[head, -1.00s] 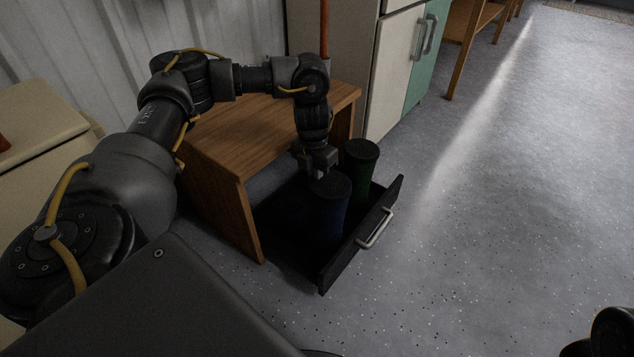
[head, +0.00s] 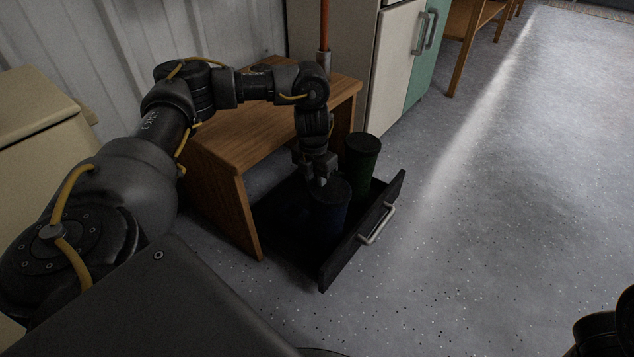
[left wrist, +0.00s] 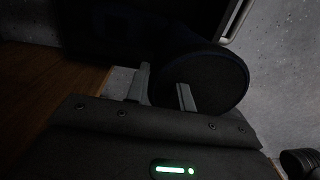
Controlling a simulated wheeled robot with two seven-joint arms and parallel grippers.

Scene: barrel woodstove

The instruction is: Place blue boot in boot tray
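The blue boot (head: 330,215) is a dark upright cylinder that appears to stand inside the black boot tray (head: 338,262), near its front wall. The tray is pulled out like a drawer from under a wooden bench. My left gripper (head: 320,181) points down at the boot's top edge, on the bench side. In the left wrist view, its fingers (left wrist: 162,90) are apart, one overlapping the boot's round top (left wrist: 222,78) and one beside it. Whether they touch the boot is hard to tell. A green boot (head: 361,165) stands behind the blue one. My right gripper is not visible.
The wooden bench (head: 228,140) stands directly behind the tray. A metal handle (head: 377,224) sticks out of the tray's front. A white and green cabinet (head: 393,75) stands beyond.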

